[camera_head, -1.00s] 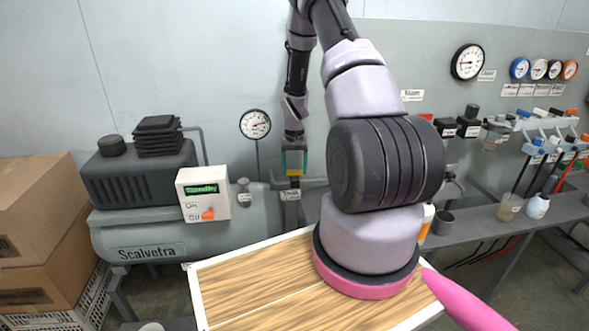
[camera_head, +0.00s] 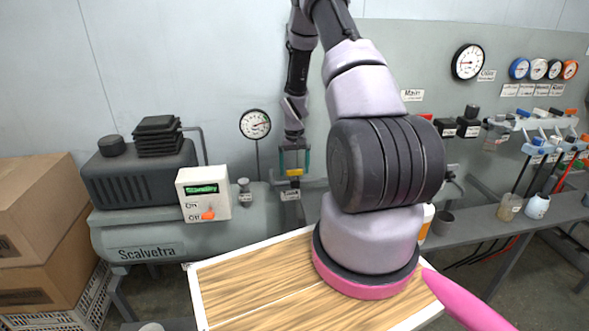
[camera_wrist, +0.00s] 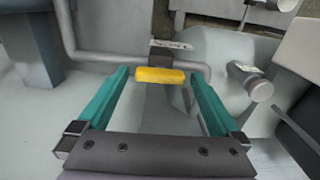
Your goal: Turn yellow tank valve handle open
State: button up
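The yellow tank valve handle (camera_wrist: 160,75) is a short bar on a dark mount at the grey pipe. It lies crosswise in the wrist view, and it also shows small in the head view (camera_head: 295,172). My gripper (camera_head: 294,165) is open, with its teal fingers well apart. In the wrist view my gripper (camera_wrist: 158,73) has one fingertip on each side of the handle, with a gap at both ends. I cannot tell how far the fingertips are from it in depth.
A grey tank (camera_head: 150,242) marked Scalvetra carries a white On/Off box (camera_head: 203,194). A round gauge (camera_head: 255,124) stands behind. A capped fitting (camera_wrist: 250,80) is right of the handle. A wooden-topped table (camera_head: 240,290) is in front, with cardboard boxes (camera_head: 35,220) at left.

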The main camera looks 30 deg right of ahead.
notch_tip(320, 180, up, 11)
dwell(0.6)
jog(key=shift+f, duration=0.1)
jog(key=s+a+r+t, duration=0.1)
jog(key=s+a+r, duration=0.2)
jog(key=r, duration=0.5)
jog(key=s+a+r+t, duration=0.1)
jog(key=s+a+r, duration=0.15)
jog(key=r, duration=0.55)
jog(key=s+a+r+t, duration=0.1)
jog(key=s+a+r, duration=0.2)
jog(key=r, duration=0.6)
jog(key=s+a+r+t+y, duration=0.1)
jog(key=s+a+r+t, duration=0.1)
jog(key=s+r, duration=0.3)
jog(key=s+a+r+m+t+y, duration=0.1)
jog(key=s+a+r, duration=0.4)
jog(key=s, duration=0.9)
jog(key=shift+s+a+r+t, duration=0.15)
jog(key=shift+t, duration=0.45)
